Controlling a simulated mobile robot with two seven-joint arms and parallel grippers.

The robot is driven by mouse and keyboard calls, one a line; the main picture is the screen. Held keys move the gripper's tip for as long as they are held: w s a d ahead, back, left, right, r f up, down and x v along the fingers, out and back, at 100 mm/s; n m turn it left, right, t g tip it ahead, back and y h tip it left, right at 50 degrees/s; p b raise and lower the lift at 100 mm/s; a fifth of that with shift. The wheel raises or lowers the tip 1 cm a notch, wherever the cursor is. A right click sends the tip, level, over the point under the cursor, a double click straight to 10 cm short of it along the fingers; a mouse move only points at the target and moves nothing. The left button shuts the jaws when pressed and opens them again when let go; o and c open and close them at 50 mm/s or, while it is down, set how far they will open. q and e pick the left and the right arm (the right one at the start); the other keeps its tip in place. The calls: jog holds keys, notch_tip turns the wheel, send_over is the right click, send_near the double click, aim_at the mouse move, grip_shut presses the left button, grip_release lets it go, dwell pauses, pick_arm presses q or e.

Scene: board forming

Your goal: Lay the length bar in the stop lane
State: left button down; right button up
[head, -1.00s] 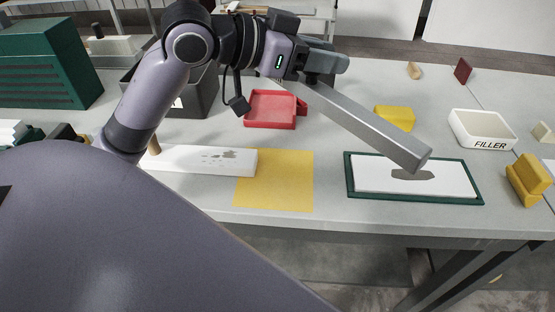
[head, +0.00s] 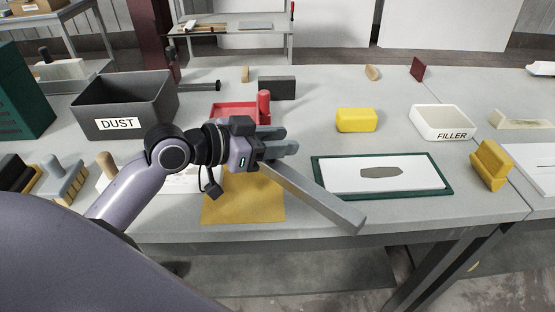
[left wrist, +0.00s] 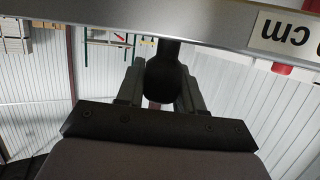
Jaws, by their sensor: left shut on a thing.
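In the left wrist view the bar (left wrist: 200,28) crosses the top and carries a white label (left wrist: 288,36) reading "cm" upside down. The gripper (left wrist: 160,85) shows below it. I cannot make out a stop lane. My right gripper is not in view.
A red tray (head: 224,112) lies behind my gripper, with a DUST bin (head: 150,110) to its left. A yellow block (head: 357,120), a FILLER tray (head: 440,122) and another yellow block (head: 490,165) are at the right. The table behind the framed board is partly clear.

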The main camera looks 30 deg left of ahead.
aim_at(268, 162)
pick_arm(q)
jog(key=shift+s+f+b, duration=0.1)
jog(key=shift+f+b, duration=0.2)
jog(key=shift+f, duration=1.95)
jog(key=c, duration=0.7)
grip_release()
jog(key=shift+f, duration=0.2)
jog(key=shift+r, duration=0.1)
jog(key=shift+r, duration=0.1)
